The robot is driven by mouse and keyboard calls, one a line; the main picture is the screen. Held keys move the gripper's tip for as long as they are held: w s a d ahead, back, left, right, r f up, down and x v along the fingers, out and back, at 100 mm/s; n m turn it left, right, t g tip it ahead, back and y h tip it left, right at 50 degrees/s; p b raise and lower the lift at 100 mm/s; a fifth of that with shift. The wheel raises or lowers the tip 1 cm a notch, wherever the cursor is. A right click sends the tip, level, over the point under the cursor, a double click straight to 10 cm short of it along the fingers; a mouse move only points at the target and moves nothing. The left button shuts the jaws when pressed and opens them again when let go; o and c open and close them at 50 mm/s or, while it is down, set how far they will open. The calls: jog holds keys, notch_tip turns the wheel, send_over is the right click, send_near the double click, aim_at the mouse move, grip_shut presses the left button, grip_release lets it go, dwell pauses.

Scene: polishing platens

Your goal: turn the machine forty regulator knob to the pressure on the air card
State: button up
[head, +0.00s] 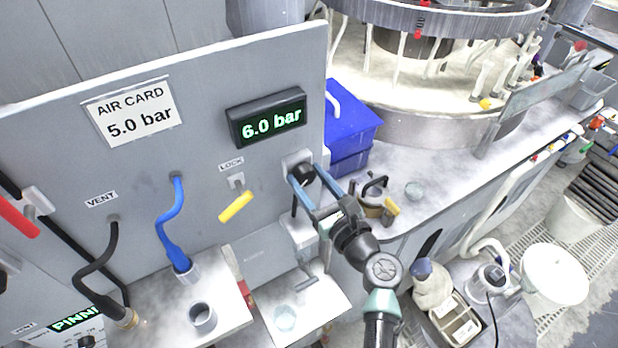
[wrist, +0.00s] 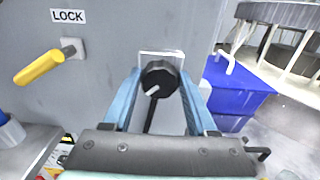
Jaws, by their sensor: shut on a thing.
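The air card (head: 133,112) on the grey panel reads 5.0 bar. The display (head: 267,119) to its right reads 6.0 bar in green. The black regulator knob (wrist: 158,79) sits on the panel with a white pointer mark toward its lower left. It also shows in the head view (head: 302,173), partly covered by my gripper. My gripper (wrist: 160,85) has its blue fingers on either side of the knob and is shut on it. The yellow lock lever (wrist: 40,67) is under the LOCK label, left of the knob, angled down to the left.
A blue box (head: 350,130) stands right of the panel, close to my gripper. A blue hose (head: 168,225) and a black vent hose (head: 97,262) hang at left. A cup (head: 203,318) stands on the ledge below. A polishing machine (head: 430,125) stands behind.

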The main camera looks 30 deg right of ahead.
jog(key=shift+n, duration=0.3)
jog(key=n+b, duration=0.3)
jog(key=shift+a+f, duration=0.1)
jog(key=shift+f, duration=0.1)
jog(key=n+b, duration=0.3)
jog(key=n, duration=0.2)
jog(key=shift+r, duration=0.1)
dwell(0.4)
jog(key=o, duration=1.4)
jog(key=shift+c, duration=0.2)
jog(key=shift+s, duration=0.15)
